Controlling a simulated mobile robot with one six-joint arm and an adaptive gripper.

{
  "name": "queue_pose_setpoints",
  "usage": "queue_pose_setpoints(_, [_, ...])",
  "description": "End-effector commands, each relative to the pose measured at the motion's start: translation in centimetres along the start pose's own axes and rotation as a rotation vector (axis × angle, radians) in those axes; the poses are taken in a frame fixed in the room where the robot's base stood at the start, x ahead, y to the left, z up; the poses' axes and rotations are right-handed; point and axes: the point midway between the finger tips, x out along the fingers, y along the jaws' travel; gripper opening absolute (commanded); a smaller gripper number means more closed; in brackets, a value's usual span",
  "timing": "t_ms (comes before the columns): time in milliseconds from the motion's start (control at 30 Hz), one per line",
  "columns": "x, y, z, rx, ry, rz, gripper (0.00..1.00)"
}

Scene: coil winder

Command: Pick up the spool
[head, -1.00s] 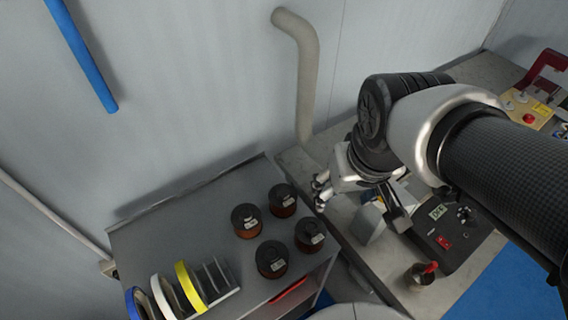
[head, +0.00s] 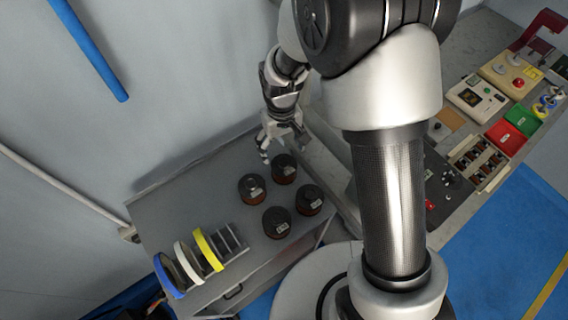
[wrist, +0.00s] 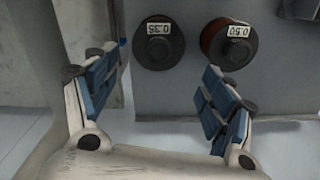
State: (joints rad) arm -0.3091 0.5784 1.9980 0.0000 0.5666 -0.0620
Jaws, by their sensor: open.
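Several dark spools with copper-brown windings and white labels stand upright on a grey cabinet top in the head view: a back one (head: 284,168), a left one (head: 251,188), a right one (head: 309,199) and a front one (head: 276,222). My gripper (head: 274,146) is open and empty, close behind the back and left spools, apart from them. In the wrist view, one spool (wrist: 158,50) labelled apparently 0.35 shows beyond the gap between my open fingers (wrist: 158,78). Another spool (wrist: 226,46), labelled apparently 0.50, shows beyond the right finger. Which spool is meant cannot be told.
The grey cabinet top (head: 170,212) meets the wall behind. A rack holds blue (head: 166,277), white (head: 188,262) and yellow (head: 208,250) rimmed discs, left of the spools. A bench with a control box (head: 477,101) and red and green bins stands at right.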

Motion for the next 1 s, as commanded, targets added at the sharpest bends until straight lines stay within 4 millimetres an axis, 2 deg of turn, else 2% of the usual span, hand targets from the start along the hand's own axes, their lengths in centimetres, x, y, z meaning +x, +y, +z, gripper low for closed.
queue_pose_setpoints(33, [1.5, 0.0, 0.1, 0.0, -0.004, 0.0, 0.76])
queue_pose_setpoints(100, [3.0, 0.0, 0.1, 0.0, -0.003, 0.0, 0.76])
queue_pose_setpoints(300, [6.2, 0.1, 0.0, 0.001, 0.0, 0.0, 0.76])
queue_pose_setpoints(567, [7.5, 0.1, 0.1, 0.001, 0.001, 0.0, 0.76])
queue_pose_setpoints(833, [11.4, 0.4, 0.7, 0.0, -0.001, 0.0, 0.76])
queue_pose_setpoints(1000, [12.3, 0.4, 0.7, 0.0, 0.001, 0.0, 0.76])
